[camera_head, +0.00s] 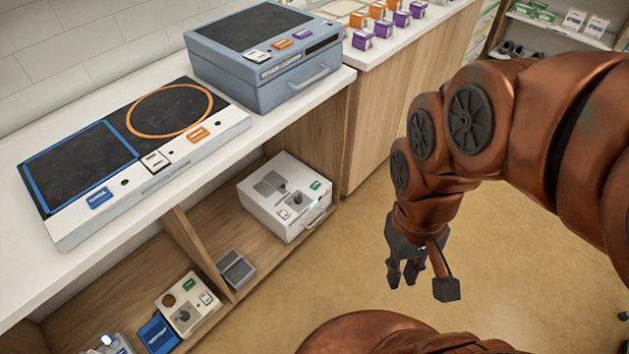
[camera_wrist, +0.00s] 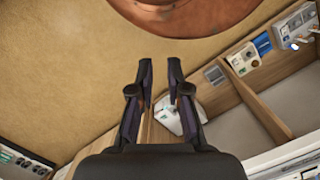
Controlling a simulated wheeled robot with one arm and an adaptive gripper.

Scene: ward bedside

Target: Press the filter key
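No key can be read as the filter key; the labels are too small. A white panel (camera_head: 75,228) on the counter has a blue-framed square, an orange ring, a blue key (camera_head: 99,198), a white switch (camera_head: 156,161) and an orange key (camera_head: 198,134). A blue-grey case (camera_head: 262,92) behind it bears white, orange and purple labels on its front edge. My gripper (camera_head: 405,273) hangs over the open floor, right of the counter and away from these devices. In the wrist view my gripper (camera_wrist: 160,68) has its fingers apart with nothing between them.
A white device (camera_head: 262,222) with knobs stands on the lower shelf, with a small grey item (camera_head: 236,270) and a cream device (camera_head: 180,318) to its left. Small orange and purple boxes (camera_head: 382,27) stand on the far counter. The tan floor (camera_head: 500,255) around my gripper is clear.

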